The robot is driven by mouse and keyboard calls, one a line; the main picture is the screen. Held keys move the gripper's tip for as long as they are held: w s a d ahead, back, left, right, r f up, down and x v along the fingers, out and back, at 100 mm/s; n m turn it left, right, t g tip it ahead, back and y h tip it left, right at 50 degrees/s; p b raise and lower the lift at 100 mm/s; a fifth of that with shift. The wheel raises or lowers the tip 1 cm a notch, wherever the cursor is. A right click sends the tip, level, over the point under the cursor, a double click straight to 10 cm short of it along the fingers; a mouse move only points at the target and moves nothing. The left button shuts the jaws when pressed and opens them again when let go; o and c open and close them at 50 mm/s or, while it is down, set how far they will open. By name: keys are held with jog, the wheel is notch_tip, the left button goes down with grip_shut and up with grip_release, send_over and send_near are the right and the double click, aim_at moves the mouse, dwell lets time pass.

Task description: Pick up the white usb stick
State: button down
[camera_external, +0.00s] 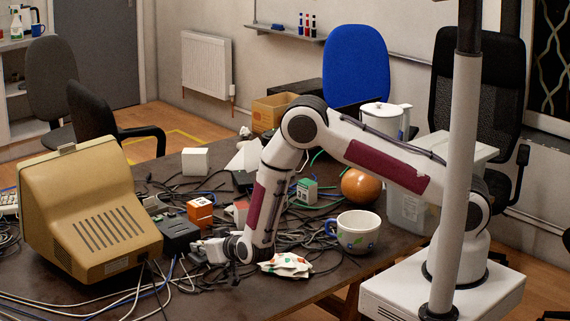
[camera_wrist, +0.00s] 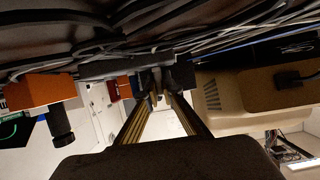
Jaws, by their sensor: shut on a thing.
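My gripper (camera_external: 201,249) is low at the table, just right of the beige monitor and in front of a black box. It lies nearly level, pointing left. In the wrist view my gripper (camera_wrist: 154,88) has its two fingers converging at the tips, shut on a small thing. That thing fits the white usb stick but is mostly hidden by the fingertips, so its shape and markings cannot be made out. No other white usb stick is clear in either view.
The beige monitor (camera_external: 93,215) stands close to my gripper, with the black box (camera_external: 179,232) and an orange cube (camera_external: 200,211) behind. Loose cables cover much of the table. Crumpled paper (camera_external: 286,265) and a white mug (camera_external: 358,231) are to the right.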

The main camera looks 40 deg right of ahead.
jog(key=shift+r, duration=4.9)
